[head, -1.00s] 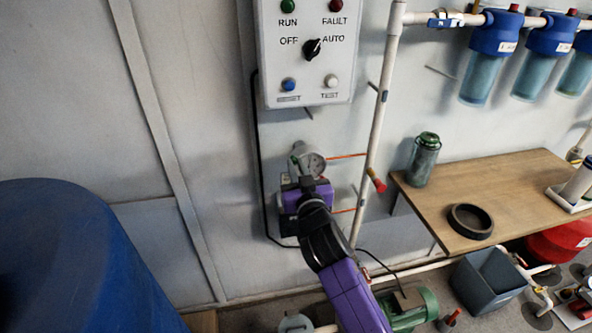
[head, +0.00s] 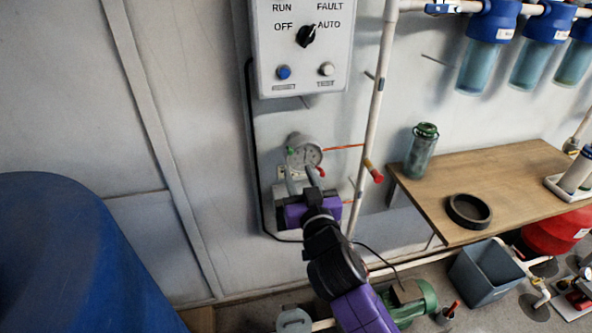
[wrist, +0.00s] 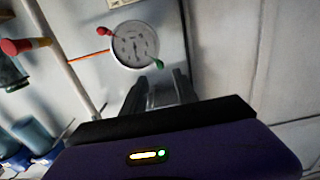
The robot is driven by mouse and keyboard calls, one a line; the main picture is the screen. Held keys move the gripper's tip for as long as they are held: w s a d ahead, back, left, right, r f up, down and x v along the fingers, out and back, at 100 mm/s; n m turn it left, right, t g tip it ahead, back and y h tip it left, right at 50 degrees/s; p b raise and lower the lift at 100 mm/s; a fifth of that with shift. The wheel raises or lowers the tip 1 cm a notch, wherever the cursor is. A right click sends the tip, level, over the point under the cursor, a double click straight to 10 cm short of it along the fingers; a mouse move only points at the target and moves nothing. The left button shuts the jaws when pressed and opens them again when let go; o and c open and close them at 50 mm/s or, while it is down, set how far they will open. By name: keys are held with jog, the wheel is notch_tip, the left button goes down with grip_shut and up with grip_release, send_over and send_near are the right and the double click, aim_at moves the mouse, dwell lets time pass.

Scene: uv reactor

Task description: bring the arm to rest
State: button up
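My arm reaches up from the lower middle of the head view, with purple and black links. My gripper (head: 302,176) points at the wall just below a round dial gauge (head: 303,155). Its two grey fingers are apart, and I see nothing held between them. In the wrist view the fingers (wrist: 158,88) also stand apart, in front of the pale wall. The gauge (wrist: 134,45) is beyond and above them there, with a red knob and a green knob beside its dial. Whether a fingertip touches anything cannot be told.
A control box (head: 300,50) hangs above the gauge. A pipe (head: 374,120) with a red-tipped fitting runs close on the right. A wooden bench (head: 520,190) carries a green-capped jar (head: 421,150) and a black ring (head: 468,210). A blue tank (head: 70,250) fills the lower left.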

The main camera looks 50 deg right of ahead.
jog(key=shift+s+a, duration=0.25)
jog(key=shift+s, duration=0.05)
dwell(0.5)
jog(key=s+a+f+n+t+y, duration=0.1)
jog(key=s+a+n+t+y, duration=0.45)
jog(key=a, duration=0.75)
jog(key=s+a+f+g+y, duration=0.1)
jog(key=s+a+f+g, duration=0.1)
jog(key=s, duration=0.6)
jog(key=s+a+f+n+g+y, duration=0.1)
jog(key=s+a+f+y, duration=0.1)
jog(key=s, duration=0.7)
jog(key=s+a+f+g+y, duration=0.1)
jog(key=s+a, duration=0.3)
jog(key=s, duration=0.5)
jog(key=shift+s+f+g, duration=0.25)
jog(key=shift+f+g, duration=0.55)
jog(key=shift+g, duration=0.05)
